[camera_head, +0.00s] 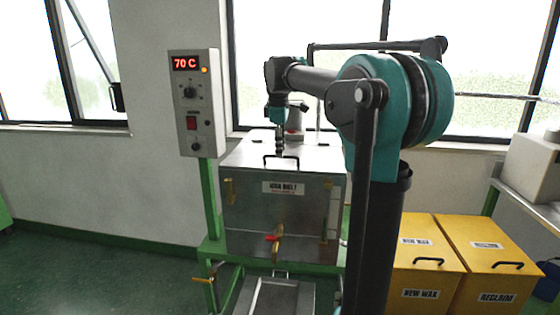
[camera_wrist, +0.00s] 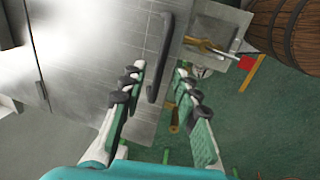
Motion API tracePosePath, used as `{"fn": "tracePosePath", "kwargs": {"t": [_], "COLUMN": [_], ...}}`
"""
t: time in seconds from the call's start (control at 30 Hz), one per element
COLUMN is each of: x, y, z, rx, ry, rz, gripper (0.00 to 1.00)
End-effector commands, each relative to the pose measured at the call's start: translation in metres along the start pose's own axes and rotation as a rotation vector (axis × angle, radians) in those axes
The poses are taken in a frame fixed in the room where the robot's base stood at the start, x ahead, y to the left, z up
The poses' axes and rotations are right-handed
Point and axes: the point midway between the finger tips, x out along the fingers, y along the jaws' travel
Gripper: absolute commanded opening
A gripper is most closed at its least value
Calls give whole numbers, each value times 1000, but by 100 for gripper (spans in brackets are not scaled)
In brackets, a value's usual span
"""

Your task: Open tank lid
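The metal wax tank (camera_head: 255,205) stands on a green frame, its lid (camera_head: 240,152) lying flat and closed on top. The black lid handle (camera_head: 281,168) is near the lid's front edge. My gripper (camera_head: 280,152) points down just above this handle. In the wrist view, my gripper (camera_wrist: 160,68) is open with its two fingers apart. The handle (camera_wrist: 166,45) runs lengthwise in the gap between the fingertips, its near end between the fingers in the picture. I cannot tell whether either finger touches it. The lid (camera_wrist: 90,50) is the shiny surface at left.
A control box (camera_head: 195,105) reading 70 C stands left of the tank. A red-handled tap (camera_head: 274,238) is on the tank's front above a metal tray (camera_head: 268,300). Yellow bins (camera_head: 425,265) stand at right. A wooden barrel (camera_wrist: 290,30) shows in the wrist view.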

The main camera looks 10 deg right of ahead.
Motion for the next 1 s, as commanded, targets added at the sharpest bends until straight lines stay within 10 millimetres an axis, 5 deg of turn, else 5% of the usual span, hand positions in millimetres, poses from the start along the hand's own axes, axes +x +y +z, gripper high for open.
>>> {"fn": "tracePosePath", "kwargs": {"t": [1.0], "x": [-156], "y": [0], "z": [0], "rx": [1], "ry": [-1], "rz": [-1], "gripper": [31]}}
